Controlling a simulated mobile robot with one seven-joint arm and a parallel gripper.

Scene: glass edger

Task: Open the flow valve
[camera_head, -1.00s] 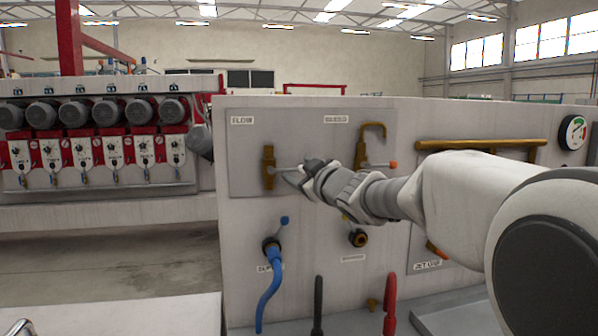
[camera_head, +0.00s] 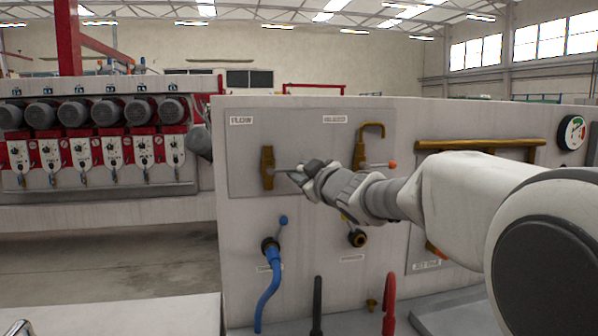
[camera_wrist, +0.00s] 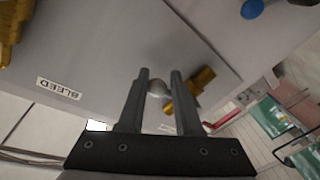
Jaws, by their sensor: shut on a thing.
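The flow valve (camera_head: 268,168) is a brass body on a grey panel, under a label reading FLOW (camera_head: 241,120). A thin, light lever runs from it to the right, roughly level. My gripper (camera_head: 296,173) comes in from the right at the lever's outer end. In the wrist view, my gripper's two dark fingers (camera_wrist: 160,75) are shut on the pale rounded end of the lever (camera_wrist: 157,89). The brass valve body (camera_wrist: 190,93) shows just beyond the right finger. In the head view the gripper hides the lever's tip.
A brass bleed valve (camera_head: 361,152) with an orange-tipped lever is close behind my wrist. Below are a blue-tipped lever (camera_head: 283,221), a blue hose (camera_head: 268,292) and a brass port (camera_head: 357,238). A gauge (camera_head: 572,132) is at far right. Open floor lies left of the panel.

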